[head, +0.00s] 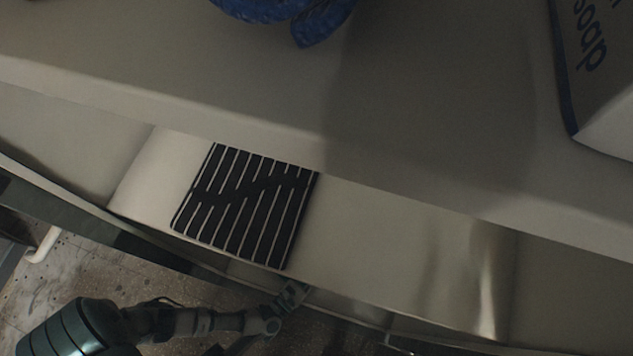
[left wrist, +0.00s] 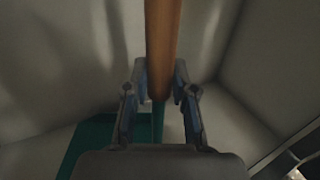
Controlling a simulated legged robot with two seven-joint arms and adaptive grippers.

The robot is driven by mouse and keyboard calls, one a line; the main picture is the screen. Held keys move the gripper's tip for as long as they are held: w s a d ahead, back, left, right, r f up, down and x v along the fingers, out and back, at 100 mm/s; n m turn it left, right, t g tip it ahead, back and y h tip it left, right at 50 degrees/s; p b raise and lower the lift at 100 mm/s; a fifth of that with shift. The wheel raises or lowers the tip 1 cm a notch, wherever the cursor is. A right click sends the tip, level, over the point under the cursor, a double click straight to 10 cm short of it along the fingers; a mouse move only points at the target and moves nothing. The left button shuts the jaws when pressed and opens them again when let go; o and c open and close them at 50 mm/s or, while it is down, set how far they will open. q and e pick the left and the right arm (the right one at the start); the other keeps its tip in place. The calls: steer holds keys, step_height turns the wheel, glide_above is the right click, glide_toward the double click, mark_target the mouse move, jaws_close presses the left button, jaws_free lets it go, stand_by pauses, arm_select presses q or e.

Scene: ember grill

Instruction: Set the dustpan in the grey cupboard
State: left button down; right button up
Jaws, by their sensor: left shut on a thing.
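The left wrist view shows my left gripper (left wrist: 160,88) shut on the orange-brown handle (left wrist: 163,40) of the dustpan. The handle runs up out of the top of that view. Below the fingers is the green pan (left wrist: 88,150), partly hidden by my gripper body. Pale grey walls (left wrist: 265,55) surround it, meeting in a corner at the right; they look like the inside of the grey cupboard, though I cannot be sure. In the head view my left arm reaches in from the lower left, and its hand (head: 287,298) is at the front edge, partly hidden. The dustpan does not show there.
In the head view, a black slatted rack (head: 245,208) lies on a pale surface below a broad grey ledge (head: 430,130). A blue object (head: 325,18) and a box marked "soap" (head: 598,75) are on the ledge. Speckled floor (head: 75,270) shows lower left.

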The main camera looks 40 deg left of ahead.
arm_select(q)
steer(key=shift+f, duration=0.2)
steer(key=c, duration=0.9)
jaws_free()
steer(key=shift+o, duration=0.2)
steer(key=shift+f, duration=0.1)
step_height(320, 180, up, 10)
